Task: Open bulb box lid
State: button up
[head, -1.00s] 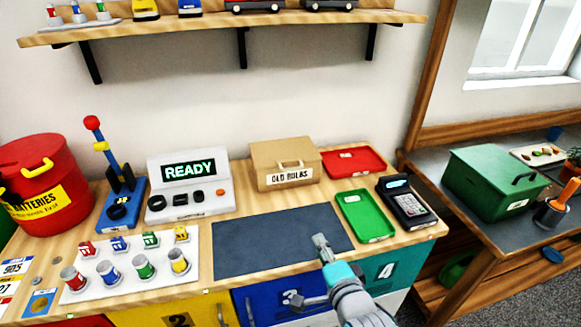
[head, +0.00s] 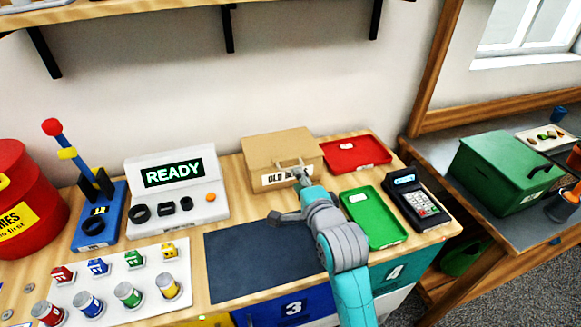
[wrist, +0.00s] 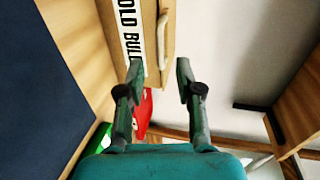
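The bulb box (head: 268,150) is a tan box with its lid down, at the back of the bench in the head view. Its white label, "OLD BULBS", is partly covered by my gripper (head: 294,167). A tan handle (wrist: 163,40) sticks out from the box front. In the wrist view, the box (wrist: 150,22) is at the top, and my gripper (wrist: 158,74) has its two fingers apart with nothing gripped. The handle lies ahead of the gap between the fingertips. I cannot tell whether a finger touches it.
A red tray (head: 356,154) and a green tray (head: 374,218) lie right of the box, with a card terminal (head: 416,200) beside them. The READY console (head: 176,185) stands left. A dark mat (head: 262,262) lies clear in front.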

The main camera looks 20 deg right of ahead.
jog(key=x, duration=0.7)
grip_shut()
